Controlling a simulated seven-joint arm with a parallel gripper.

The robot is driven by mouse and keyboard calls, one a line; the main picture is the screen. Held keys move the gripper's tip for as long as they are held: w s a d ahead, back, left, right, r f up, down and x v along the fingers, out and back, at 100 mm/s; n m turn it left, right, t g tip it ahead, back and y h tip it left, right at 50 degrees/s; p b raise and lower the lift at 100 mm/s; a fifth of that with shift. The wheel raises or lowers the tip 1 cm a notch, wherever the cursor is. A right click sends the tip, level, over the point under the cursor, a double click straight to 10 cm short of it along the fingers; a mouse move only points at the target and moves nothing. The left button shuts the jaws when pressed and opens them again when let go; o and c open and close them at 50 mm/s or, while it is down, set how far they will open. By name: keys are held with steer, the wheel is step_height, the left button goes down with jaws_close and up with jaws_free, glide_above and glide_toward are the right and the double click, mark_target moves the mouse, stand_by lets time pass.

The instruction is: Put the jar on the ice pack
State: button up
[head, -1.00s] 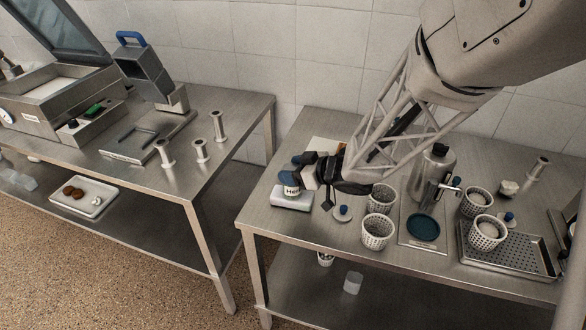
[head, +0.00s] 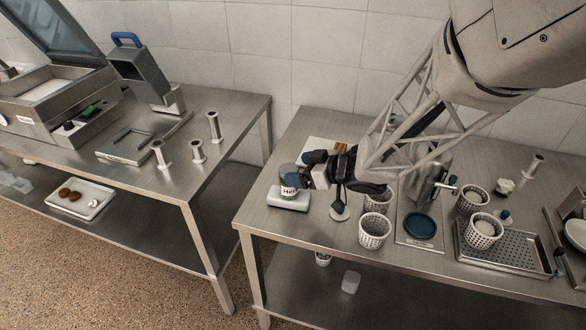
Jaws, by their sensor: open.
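The jar (head: 287,190), with a pale label with dark letters, stands upright on a pale grey block, which I take to be the ice pack (head: 288,202), at the left end of the right-hand table. My gripper (head: 304,169) is open just to the right of the jar, its blue fingertips close to the jar's upper part. One fingertip partly covers the jar. I cannot tell whether the fingers touch it.
Perforated baskets (head: 374,232) stand right of my gripper, near a dark blue disc (head: 420,226) on a plate. A perforated tray (head: 505,248) lies further right. The table's front left corner is bare.

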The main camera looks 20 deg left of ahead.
steer(key=v, duration=0.8)
steer(key=shift+d, duration=0.1)
stand_by(0.8)
